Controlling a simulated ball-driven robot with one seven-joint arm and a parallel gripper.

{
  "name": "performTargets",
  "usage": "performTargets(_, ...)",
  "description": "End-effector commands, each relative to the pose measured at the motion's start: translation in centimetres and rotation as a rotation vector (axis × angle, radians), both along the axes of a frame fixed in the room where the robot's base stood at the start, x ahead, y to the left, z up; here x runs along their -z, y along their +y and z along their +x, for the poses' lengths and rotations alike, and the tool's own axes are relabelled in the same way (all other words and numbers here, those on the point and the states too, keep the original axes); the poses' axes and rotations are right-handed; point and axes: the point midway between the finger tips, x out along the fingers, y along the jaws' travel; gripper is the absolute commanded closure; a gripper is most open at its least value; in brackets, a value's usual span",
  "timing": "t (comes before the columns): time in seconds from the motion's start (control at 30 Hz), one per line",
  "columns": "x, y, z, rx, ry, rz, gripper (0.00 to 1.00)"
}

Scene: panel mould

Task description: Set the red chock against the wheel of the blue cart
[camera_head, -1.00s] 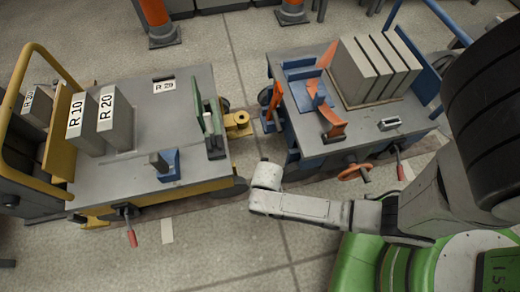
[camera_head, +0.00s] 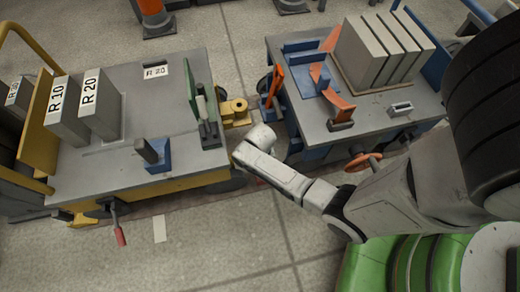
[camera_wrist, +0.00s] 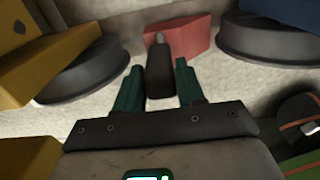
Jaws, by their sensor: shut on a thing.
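The red chock (camera_wrist: 182,38) is on or close above the grey floor in the wrist view, its dark handle (camera_wrist: 159,72) pointing towards me. My gripper (camera_wrist: 158,88) has its green fingers on either side of this handle and is shut on it. The dark wheel (camera_wrist: 268,45) of the blue cart is just right of the chock, under the cart's blue edge (camera_wrist: 285,10). I cannot tell whether chock and wheel touch. In the head view the blue cart (camera_head: 420,112) stands right of centre, and my arm hides the gripper and most of the chock.
A yellow cart (camera_head: 185,185) stands on the left, its wheel (camera_wrist: 85,75) left of the chock in the wrist view. A yellow coupling (camera_head: 236,112) sits between the carts. An orange handwheel (camera_head: 363,162) juts from the blue cart's front. Open floor lies in front.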

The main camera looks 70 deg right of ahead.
Motion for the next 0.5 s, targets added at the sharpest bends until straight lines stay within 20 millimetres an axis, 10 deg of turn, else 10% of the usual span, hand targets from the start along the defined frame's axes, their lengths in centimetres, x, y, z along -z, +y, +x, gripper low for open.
performTargets(0.5, 3.4, -0.3, 0.2, 0.0, -0.001, -0.001, 1.0)
